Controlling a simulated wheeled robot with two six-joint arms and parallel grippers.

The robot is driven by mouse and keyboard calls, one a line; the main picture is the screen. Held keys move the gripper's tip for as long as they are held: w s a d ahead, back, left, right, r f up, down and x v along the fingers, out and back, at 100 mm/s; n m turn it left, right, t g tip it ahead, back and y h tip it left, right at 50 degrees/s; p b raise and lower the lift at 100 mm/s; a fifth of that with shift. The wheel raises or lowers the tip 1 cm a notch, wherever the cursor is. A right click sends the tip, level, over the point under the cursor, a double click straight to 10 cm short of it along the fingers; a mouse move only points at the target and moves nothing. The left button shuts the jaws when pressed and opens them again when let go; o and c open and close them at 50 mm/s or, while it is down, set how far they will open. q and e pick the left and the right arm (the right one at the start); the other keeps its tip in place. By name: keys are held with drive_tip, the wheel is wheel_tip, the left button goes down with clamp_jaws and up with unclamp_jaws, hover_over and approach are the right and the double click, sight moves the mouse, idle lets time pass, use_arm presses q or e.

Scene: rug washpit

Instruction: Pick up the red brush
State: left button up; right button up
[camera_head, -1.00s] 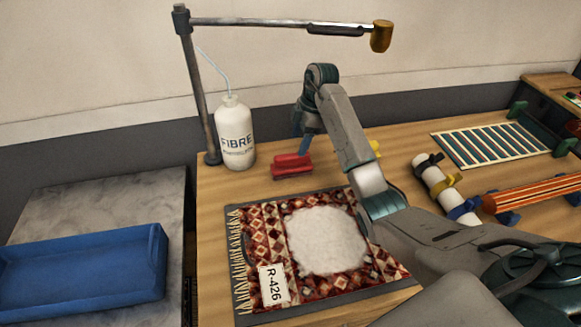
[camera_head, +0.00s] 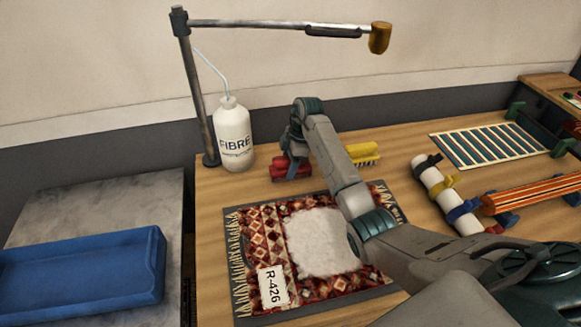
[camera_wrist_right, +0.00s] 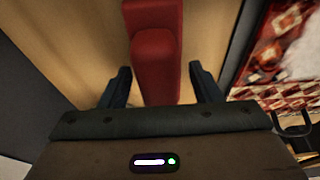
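The red brush (camera_head: 281,169) lies on the wooden table behind the patterned rug, partly hidden by my right gripper in the head view. In the right wrist view the red brush (camera_wrist_right: 155,60) runs away from the gripper, its near end between the two fingers. My right gripper (camera_head: 294,170) is low over the brush. In the wrist view the right gripper (camera_wrist_right: 161,82) is open, with a gap on each side of the brush. My left gripper is not in view.
A yellow brush (camera_head: 362,152) lies right of my right gripper. A white FIBRE bottle (camera_head: 234,135) and a lamp post (camera_head: 192,85) stand to the left. The rug (camera_head: 262,240) with white foam (camera_head: 318,245) lies in front. A blue tray (camera_head: 80,270) is at far left.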

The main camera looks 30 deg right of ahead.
sight(288, 158)
drive_tip(key=c, duration=0.9)
drive_tip(key=shift+o, duration=0.2)
drive_tip(key=shift+r, duration=0.1)
drive_tip(key=shift+r+b, duration=0.4)
drive_tip(key=shift+r, duration=0.1)
drive_tip(key=shift+s+a+r+b, duration=0.1)
drive_tip(key=shift+s+r+b, duration=0.1)
drive_tip(key=shift+r+b, duration=0.65)
drive_tip(key=shift+s+a+r, duration=0.25)
drive_tip(key=shift+s+a, duration=0.15)
drive_tip(key=shift+s, duration=0.25)
drive_tip(key=s+a+p, duration=0.2)
drive_tip(key=s, duration=0.1)
drive_tip(key=s+a+r+p, duration=0.1)
drive_tip(key=s+p, duration=0.2)
drive_tip(key=s, duration=0.1)
drive_tip(key=s+a+r+p, duration=0.1)
drive_tip(key=s+a+p, duration=0.1)
drive_tip(key=s, duration=0.2)
drive_tip(key=shift+s+a, duration=0.25)
drive_tip(key=shift+a, duration=0.05)
drive_tip(key=shift+s+a+f+p, duration=0.15)
drive_tip(key=shift+s+a+p, duration=0.2)
drive_tip(key=shift+s, duration=0.25)
drive_tip(key=shift+d, duration=0.1)
